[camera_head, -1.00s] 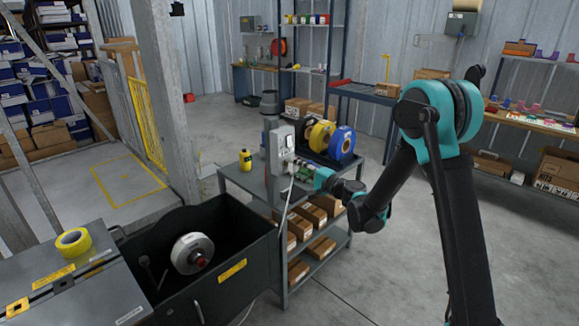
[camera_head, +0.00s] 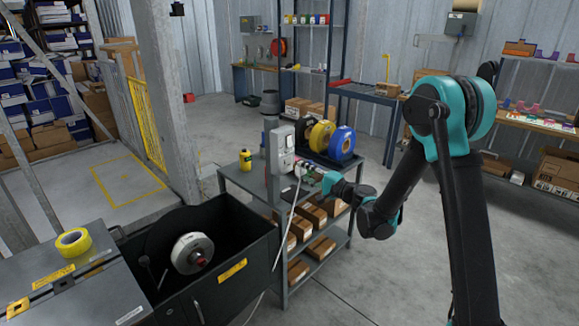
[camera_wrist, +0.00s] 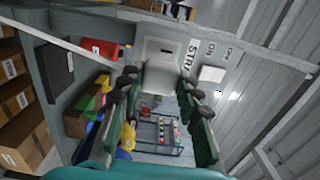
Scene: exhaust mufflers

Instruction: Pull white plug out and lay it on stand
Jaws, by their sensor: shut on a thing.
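My gripper (camera_wrist: 157,88) is shut on the white plug (camera_wrist: 161,78), which sits between its two fingers in the wrist view. In the head view my gripper (camera_head: 304,171) is just right of the pale wall-box-like socket unit (camera_head: 282,147) on an upright post. A white cable (camera_head: 287,222) hangs from near the gripper down the cart's front. In the wrist view a light socket plate (camera_wrist: 160,48) lies behind the plug; I cannot tell how wide the gap between them is. The grey cart top (camera_head: 236,178) is below; I cannot make out a separate stand.
Yellow (camera_head: 321,134) and blue (camera_head: 342,143) spools stand on the cart behind my gripper. A yellow bottle (camera_head: 245,160) stands at its left. Cardboard boxes (camera_head: 313,214) fill the lower shelf. A dark bin (camera_head: 250,230) is at front left. Floor to the right is open.

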